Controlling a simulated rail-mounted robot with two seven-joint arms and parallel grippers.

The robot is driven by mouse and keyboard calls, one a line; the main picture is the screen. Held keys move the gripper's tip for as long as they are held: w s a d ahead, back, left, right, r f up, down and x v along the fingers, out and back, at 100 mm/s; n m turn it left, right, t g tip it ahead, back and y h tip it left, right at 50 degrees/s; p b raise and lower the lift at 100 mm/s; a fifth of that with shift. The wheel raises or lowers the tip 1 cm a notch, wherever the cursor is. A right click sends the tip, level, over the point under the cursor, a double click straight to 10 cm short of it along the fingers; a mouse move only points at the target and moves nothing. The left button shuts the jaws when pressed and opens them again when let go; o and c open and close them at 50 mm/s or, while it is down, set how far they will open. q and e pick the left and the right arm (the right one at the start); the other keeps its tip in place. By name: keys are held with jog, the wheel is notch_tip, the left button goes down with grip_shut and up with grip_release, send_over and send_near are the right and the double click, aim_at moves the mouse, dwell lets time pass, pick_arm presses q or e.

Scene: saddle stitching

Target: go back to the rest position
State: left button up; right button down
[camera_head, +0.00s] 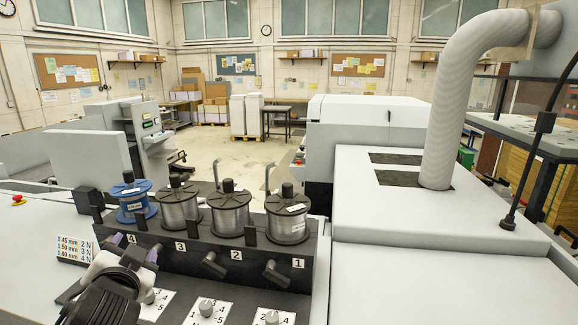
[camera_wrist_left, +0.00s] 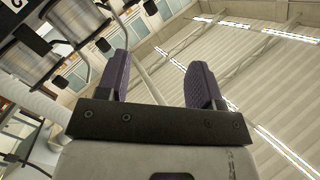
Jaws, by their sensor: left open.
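My left gripper (camera_head: 137,255) is in front of the wire spool holder, near the mark 4, at the lower left of the head view. In the left wrist view its two purple-padded fingers (camera_wrist_left: 158,85) stand wide apart with nothing between them. The left wrist camera looks up toward the ceiling, with part of the spools (camera_wrist_left: 75,20) at the upper left. My right gripper is in neither view.
A black holder (camera_head: 225,257) carries a blue spool (camera_head: 132,200) and several grey wire spools (camera_head: 288,222). Below are dials (camera_head: 207,307) on white plates. A white machine housing (camera_head: 400,215) with a grey hose (camera_head: 455,105) fills the right.

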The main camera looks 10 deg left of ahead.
pick_arm(q)
jog(key=s+d+f+g+h, duration=0.2)
jog(key=s+d+f, duration=0.2)
jog(key=s+f, duration=0.5)
jog(key=s+d+f+g+h, duration=0.3)
jog(key=s+f, duration=0.2)
jog(key=f, duration=0.8)
jog(key=s+d+f+g+h, duration=0.2)
jog(key=s+d+f, duration=0.2)
jog(key=s+f, duration=0.5)
jog(key=s+d+f+n+g, duration=0.1)
jog(key=s+f+g, duration=0.3)
jog(key=s+f, duration=0.75)
notch_tip(320, 180, up, 18)
jog(key=p, duration=1.9)
jog(key=shift+s+d+g, duration=0.2)
jog(key=shift+s+g, duration=0.05)
jog(key=shift+g, duration=0.05)
